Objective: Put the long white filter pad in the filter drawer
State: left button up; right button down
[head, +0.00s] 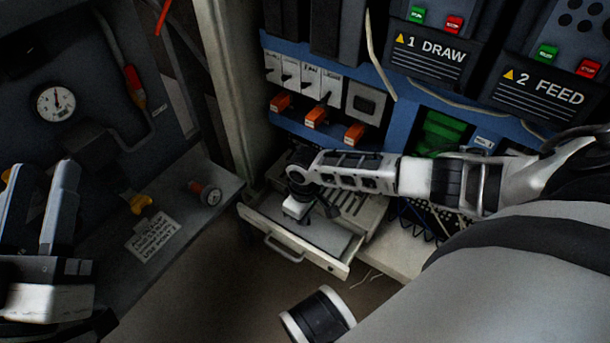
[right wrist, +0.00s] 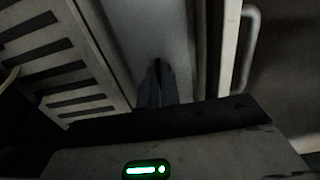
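The filter drawer (head: 348,268) is pulled open below the machine panel, in the middle of the head view. A long, flat pale strip (right wrist: 150,30) lies along it in the right wrist view, beside the slotted part. It could be the white filter pad or the drawer floor; I cannot tell which. My right gripper (head: 307,212) reaches down over the drawer. In the right wrist view its fingers (right wrist: 157,75) are close together over the strip, with nothing clearly between them. My left gripper (head: 40,200) is at the far left, open and empty, away from the drawer.
A slotted grey part (head: 358,205) sits at the drawer's right rear. The drawer handle (head: 283,250) faces the dark floor. Orange switches (head: 316,116) are above the drawer.

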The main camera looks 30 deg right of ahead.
jog(key=shift+f, duration=0.15)
jog(key=c, duration=1.6)
grip_release()
pick_arm(q)
jog(key=shift+r, duration=0.2)
